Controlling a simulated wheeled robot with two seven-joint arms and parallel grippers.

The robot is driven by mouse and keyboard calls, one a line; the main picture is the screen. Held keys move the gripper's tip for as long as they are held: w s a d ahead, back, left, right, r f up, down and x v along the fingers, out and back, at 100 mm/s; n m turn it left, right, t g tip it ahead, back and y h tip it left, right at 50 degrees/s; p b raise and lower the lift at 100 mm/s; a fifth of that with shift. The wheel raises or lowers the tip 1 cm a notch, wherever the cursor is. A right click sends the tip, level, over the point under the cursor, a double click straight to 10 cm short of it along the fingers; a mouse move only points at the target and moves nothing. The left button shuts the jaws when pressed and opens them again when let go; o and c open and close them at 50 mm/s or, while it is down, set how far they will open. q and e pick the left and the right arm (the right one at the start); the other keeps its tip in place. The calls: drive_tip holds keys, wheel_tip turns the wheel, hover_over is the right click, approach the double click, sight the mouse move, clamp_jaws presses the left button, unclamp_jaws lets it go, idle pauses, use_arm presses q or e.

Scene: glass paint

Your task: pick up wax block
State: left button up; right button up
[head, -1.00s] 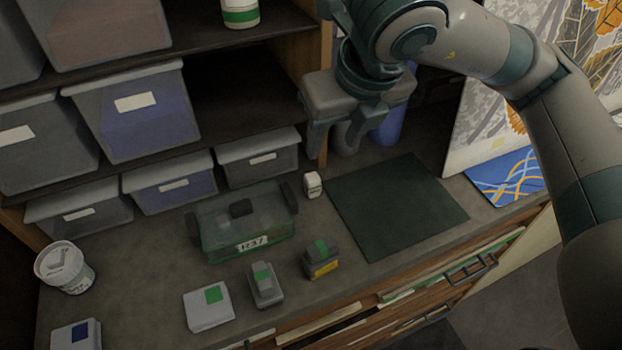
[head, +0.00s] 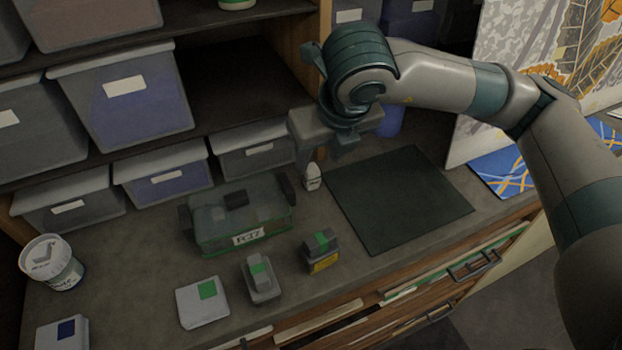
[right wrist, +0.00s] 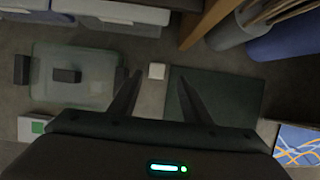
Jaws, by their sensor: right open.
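A small white block (head: 312,178), which looks like the wax block, stands on the worktop at the left edge of the dark green mat. It also shows in the right wrist view (right wrist: 156,71), between the fingertips as seen from there and nearer the left finger. My right gripper (head: 320,162) is open and empty just above the block, its fingers pointing down. In the head view a finger overlaps the block's top, and I cannot tell whether they touch. My left gripper is not in view.
A lidded clear container (head: 240,220) stands close left of the block. The dark mat (head: 395,200) to the right is bare. Grey bins (head: 255,150) line the shelf behind. Several small boxes, including a yellow-fronted one (head: 322,262), stand near the front edge.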

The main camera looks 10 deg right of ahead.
sight(311, 168)
drive_tip(key=shift+w+f, duration=0.2)
drive_tip(key=shift+f, duration=0.25)
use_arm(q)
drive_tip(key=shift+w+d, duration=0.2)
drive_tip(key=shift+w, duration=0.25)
use_arm(e)
drive_tip(key=shift+w+a+f, duration=0.15)
drive_tip(key=shift+a+f, duration=0.05)
drive_tip(key=shift+f, duration=0.25)
drive_tip(key=x, duration=0.3)
drive_tip(key=shift+w+a+f, duration=0.1)
drive_tip(key=shift+a, duration=0.1)
drive_tip(key=shift+w+f, duration=0.15)
drive_tip(key=shift+f, duration=0.25)
